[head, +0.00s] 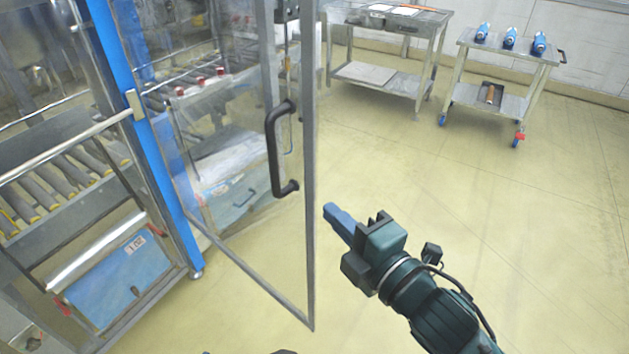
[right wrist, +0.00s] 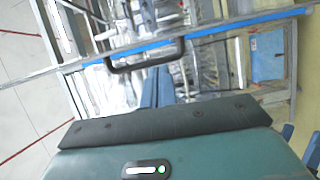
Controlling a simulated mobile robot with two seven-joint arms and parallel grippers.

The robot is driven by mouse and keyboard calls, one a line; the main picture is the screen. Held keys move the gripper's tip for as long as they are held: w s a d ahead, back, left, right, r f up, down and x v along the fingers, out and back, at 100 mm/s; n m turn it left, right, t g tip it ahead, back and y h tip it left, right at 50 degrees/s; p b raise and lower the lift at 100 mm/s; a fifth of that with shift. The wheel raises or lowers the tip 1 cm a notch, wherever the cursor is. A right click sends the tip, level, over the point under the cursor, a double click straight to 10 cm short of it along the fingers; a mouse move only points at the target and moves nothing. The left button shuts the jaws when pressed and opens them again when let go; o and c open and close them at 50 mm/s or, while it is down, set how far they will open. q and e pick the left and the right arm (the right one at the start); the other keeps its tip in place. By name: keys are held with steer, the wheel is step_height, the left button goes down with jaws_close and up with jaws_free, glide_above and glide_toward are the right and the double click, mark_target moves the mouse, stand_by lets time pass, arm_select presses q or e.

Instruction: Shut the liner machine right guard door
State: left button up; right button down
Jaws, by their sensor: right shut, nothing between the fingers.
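The right guard door (head: 245,240) is a clear panel in a grey metal frame and stands swung open from the blue post (head: 150,130) of the liner machine. A black handle (head: 276,150) is fixed near its free edge; the handle also shows in the right wrist view (right wrist: 146,62), just beyond the fingers. My right gripper (head: 337,217) is shut and empty, to the right of the door's free edge and lower than the handle. It appears apart from the door. Its blue fingers also show in the right wrist view (right wrist: 156,88).
A steel table (head: 390,75) and a cart (head: 500,65) with several blue items stand at the back right. A blue box (head: 118,285) sits low in the machine at left. The floor right of the door is clear.

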mark_target(302, 180)
steer(key=p+x, duration=0.1)
steer(key=x, duration=0.9)
steer(key=shift+r+p, duration=0.15)
steer(key=shift+p, duration=0.25)
steer(key=shift+d, duration=0.1)
